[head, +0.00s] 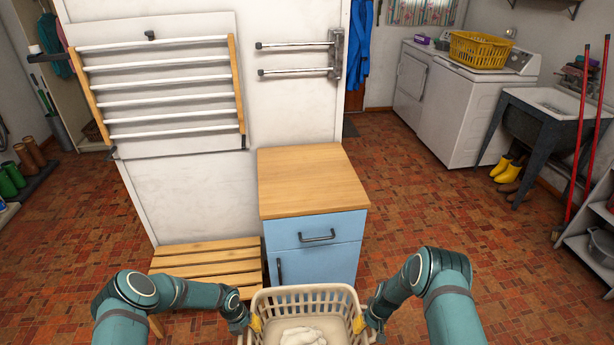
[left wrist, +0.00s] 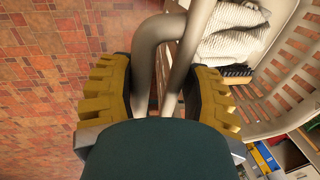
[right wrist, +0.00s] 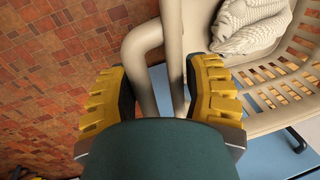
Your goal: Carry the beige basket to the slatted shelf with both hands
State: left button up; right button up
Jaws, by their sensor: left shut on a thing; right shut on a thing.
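The beige basket (head: 303,290) is at the bottom middle of the head view, with white cloth (head: 303,335) inside. My left gripper (head: 252,324) is shut on its left handle (left wrist: 150,55), and my right gripper (head: 362,323) is shut on its right handle (right wrist: 143,50). The basket looks roughly level and is held off the floor; its lower part is cut off by the frame. The slatted shelf (head: 205,262), low and of light wood, stands ahead to the left of the basket, against the white wall. Its visible top is bare.
A blue cabinet (head: 315,245) with a wooden top (head: 310,180) stands ahead, just right of the slatted shelf. A drying rack (head: 160,85) hangs above the shelf. Open brick floor (head: 420,190) lies to the right. A washer (head: 470,110) carries a yellow basket (head: 482,50).

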aim_at(205, 274)
jog(key=j+u, duration=0.1)
jog(key=j, duration=0.45)
jog(key=i+j, duration=0.1)
jog(key=j, duration=0.4)
jog(key=i+j, duration=0.1)
jog(key=i+j+u, duration=0.1)
jog(key=j, duration=0.25)
jog(key=i+j, duration=0.2)
jog(key=i, duration=0.2)
jog(key=i+j, duration=0.45)
jog(key=i, duration=0.3)
